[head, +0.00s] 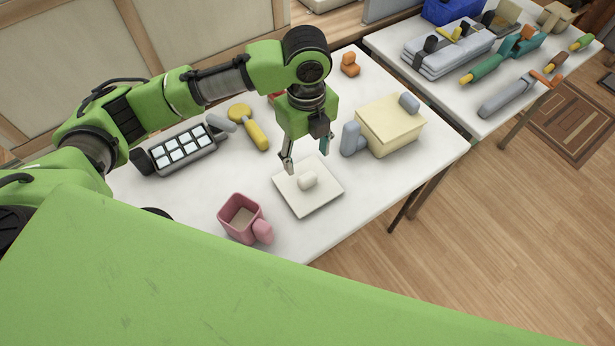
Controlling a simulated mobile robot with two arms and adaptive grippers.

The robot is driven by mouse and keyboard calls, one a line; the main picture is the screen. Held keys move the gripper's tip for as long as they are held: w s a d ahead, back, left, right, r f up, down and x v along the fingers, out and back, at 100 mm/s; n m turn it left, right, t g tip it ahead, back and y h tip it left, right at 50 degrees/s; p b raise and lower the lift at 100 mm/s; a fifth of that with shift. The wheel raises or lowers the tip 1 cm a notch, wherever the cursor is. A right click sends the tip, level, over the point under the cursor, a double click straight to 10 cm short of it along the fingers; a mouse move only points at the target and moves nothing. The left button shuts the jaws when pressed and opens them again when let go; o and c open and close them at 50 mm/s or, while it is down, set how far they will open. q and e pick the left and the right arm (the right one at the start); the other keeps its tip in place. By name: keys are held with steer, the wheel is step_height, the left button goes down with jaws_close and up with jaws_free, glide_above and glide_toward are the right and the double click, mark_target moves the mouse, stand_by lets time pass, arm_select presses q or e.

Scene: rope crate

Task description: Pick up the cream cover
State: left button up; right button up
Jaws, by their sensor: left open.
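The cream cover (290,194) is a flat, pale square plate with a rounded whitish knob (308,181) on top. It lies on the white table in the middle of the head view. My left gripper (306,160) points down just above the knob, with its two fingers apart and nothing visibly between them. Whether a fingertip touches the knob is hard to tell. My right gripper is not in view.
A pale yellow box (388,122) with grey rounded side pieces stands right of the cover. A pink mug (240,218) stands front left. A yellow-headed tool (250,130) and a grey tray (183,150) lie behind left. A second table (430,95) holds several tools.

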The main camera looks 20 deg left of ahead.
arm_select(q)
glide_above(307, 177)
step_height(307, 177, down, 4)
steer(key=shift+s+f, duration=0.1)
steer(key=shift+s, duration=0.05)
steer(key=shift+f, duration=0.25)
steer(key=shift+w+f, duration=0.2)
steer(key=shift+f, duration=0.05)
step_height(307, 177, down, 4)
steer(key=shift+f+p, duration=0.2)
steer(key=shift+p, duration=0.2)
steer(key=shift+f, duration=0.15)
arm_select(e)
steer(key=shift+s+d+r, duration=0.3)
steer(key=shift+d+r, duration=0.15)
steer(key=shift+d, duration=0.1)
arm_select(q)
steer(key=c, duration=1.2)
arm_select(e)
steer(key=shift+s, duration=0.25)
